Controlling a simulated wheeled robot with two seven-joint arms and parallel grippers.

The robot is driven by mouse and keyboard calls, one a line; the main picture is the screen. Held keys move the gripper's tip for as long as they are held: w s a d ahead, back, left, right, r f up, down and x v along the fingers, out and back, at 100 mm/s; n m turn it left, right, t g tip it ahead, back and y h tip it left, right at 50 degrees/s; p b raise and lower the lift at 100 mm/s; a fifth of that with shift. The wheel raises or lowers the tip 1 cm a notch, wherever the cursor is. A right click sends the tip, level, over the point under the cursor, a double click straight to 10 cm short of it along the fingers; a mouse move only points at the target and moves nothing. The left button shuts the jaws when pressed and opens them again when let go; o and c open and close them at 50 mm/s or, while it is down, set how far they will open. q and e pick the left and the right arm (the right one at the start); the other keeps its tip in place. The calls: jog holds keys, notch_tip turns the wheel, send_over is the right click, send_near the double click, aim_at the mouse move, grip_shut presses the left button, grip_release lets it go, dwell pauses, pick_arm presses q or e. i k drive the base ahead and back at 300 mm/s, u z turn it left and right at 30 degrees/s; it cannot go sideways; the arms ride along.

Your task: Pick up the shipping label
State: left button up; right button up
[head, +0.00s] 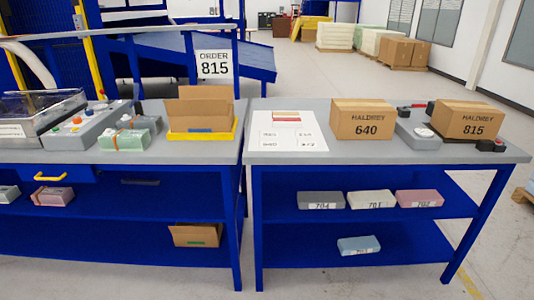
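A white sheet (285,144) lies flat on the left part of the right table's top. It carries a few orange and red strips (286,117) and several small printed labels (271,142) whose text is too small to read. I cannot tell which piece is the shipping label. Two closed cardboard boxes stand right of the sheet, one marked HALDREY 640 (366,120) and one marked HALDREY 815 (470,120). A sign reading ORDER 815 (214,65) stands behind the left table. Neither of my grippers is in view.
The left table holds an open cardboard box (203,105) in a yellow tray (234,129), strapped green-grey foam (130,138) and a grey control panel (90,121). A grey device (417,133) sits between the boxes. A narrow gap separates the tables.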

aim_at(261, 135)
jog(key=z, duration=1.15)
jog(key=i, duration=1.2)
jog(key=u, duration=0.25)
